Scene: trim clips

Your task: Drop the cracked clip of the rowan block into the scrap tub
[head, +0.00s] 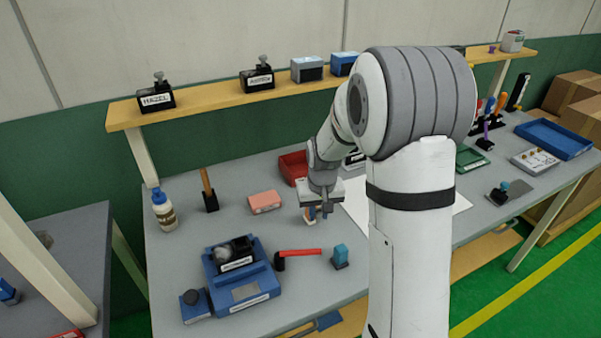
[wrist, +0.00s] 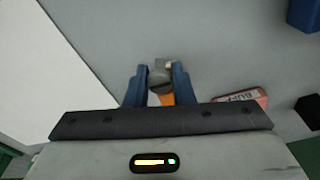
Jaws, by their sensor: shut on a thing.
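My gripper (head: 318,214) is low over the middle of the bench. In the wrist view its blue fingers (wrist: 156,86) are shut on a small grey rounded piece (wrist: 158,72) with an orange part below it. I cannot tell from its look whether this is the cracked clip. A red open tub (head: 293,166) stands behind my gripper, partly hidden by the arm; no scrap label shows. A black labelled block (head: 236,252) sits in a blue fixture (head: 262,288); its label is too small to read. Another labelled block (head: 354,160) is mostly hidden behind my arm.
A pink box (head: 264,202), marked BUFF in the wrist view (wrist: 240,103), lies left of my gripper. A red-handled tool (head: 300,253) and a blue-topped stamp (head: 340,256) are in front. A glue bottle (head: 164,210) stands left. The shelf (head: 210,100) carries several blocks, including HAZEL (head: 155,97).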

